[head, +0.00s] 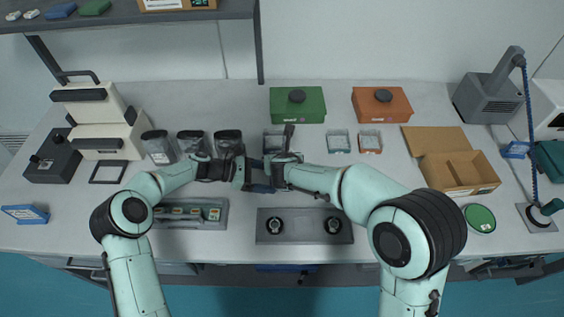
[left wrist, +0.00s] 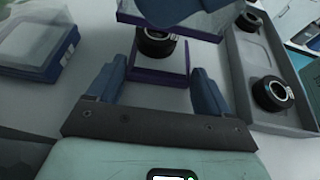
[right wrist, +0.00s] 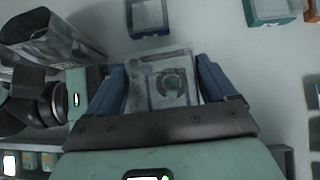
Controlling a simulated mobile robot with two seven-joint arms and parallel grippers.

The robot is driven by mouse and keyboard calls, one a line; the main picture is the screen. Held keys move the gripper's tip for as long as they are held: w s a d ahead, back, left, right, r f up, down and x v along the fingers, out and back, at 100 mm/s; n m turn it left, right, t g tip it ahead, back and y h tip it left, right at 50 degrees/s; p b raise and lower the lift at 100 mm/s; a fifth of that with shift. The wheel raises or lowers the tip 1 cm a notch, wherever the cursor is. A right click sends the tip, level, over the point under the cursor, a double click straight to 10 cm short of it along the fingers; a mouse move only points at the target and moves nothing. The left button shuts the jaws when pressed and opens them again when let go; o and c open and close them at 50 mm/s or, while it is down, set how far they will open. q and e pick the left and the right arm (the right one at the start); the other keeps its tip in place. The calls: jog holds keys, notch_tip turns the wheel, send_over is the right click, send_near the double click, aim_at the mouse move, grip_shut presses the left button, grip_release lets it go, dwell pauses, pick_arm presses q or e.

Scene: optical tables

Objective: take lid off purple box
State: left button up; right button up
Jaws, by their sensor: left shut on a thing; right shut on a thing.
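The purple box base (left wrist: 160,75) is between the fingers of my left gripper (left wrist: 158,90), which is shut on it. A black ring-shaped part (left wrist: 158,44) sits in the base. The purple-rimmed lid (left wrist: 185,28) is above the base in the left wrist view, with a visible gap between them. In the right wrist view the clear lid (right wrist: 140,83) is between the fingers of my right gripper (right wrist: 163,85), which is shut on it. The ring shows through the lid. In the head view both grippers meet above the table, and the arms largely hide the box.
A grey tray (head: 306,238) with two black rings is in front of the grippers. A long grey holder (head: 190,224) lies to its left. Small clear-lidded boxes (head: 338,140) (head: 370,140), bagged items (head: 228,141) and a green box (head: 297,106) stand behind. A cardboard box (head: 460,172) is right.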

aim_at(282, 151)
pick_arm(q)
jog(key=shift+s+f, duration=0.1)
jog(key=shift+f, duration=0.1)
pick_arm(e)
jog(key=shift+f, duration=0.1)
pick_arm(q)
jog(key=o, duration=1.4)
jog(key=shift+r, duration=0.1)
pick_arm(e)
jog(key=shift+s, duration=0.1)
pick_arm(q)
jog(key=shift+r, duration=0.1)
pick_arm(e)
jog(key=shift+d, duration=0.1)
